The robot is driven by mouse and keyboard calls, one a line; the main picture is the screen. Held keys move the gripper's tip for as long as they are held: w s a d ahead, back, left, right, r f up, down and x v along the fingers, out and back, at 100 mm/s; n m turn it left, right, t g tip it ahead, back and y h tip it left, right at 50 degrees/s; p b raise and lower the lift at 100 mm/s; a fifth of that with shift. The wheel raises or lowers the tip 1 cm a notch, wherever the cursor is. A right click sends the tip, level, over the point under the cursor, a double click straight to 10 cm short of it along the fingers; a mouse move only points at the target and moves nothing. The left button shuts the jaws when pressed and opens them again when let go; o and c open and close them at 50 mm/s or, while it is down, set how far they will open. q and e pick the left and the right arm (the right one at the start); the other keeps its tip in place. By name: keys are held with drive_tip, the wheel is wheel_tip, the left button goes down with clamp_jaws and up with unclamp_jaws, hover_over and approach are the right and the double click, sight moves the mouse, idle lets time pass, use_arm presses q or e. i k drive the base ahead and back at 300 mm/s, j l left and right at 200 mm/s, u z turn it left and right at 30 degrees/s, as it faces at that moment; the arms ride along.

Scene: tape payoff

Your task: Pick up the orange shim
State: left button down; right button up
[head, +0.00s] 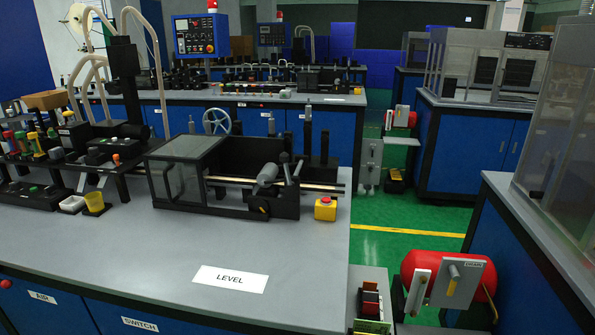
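I cannot make out a piece that is clearly the orange shim. A small orange thing (116,158) shows on the dark stand at the left of the near bench (150,255); it is too small to tell whether it is a shim or a knob. Neither of my grippers is in the head view.
A black machine with a clear guard (185,170) stands mid-bench, with a yellow stop-button box (325,211) at its right. A yellow cup (95,204), a white tray (72,204) and colored-handled tools (35,140) are at left. The front bench is clear around the LEVEL label (230,279).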

sight(370, 285)
drive_tip(key=l+u, duration=0.35)
drive_tip(key=l, duration=0.15)
drive_tip(key=l+u, duration=0.4)
drive_tip(key=i+l, duration=0.3)
drive_tip(key=l, duration=0.15)
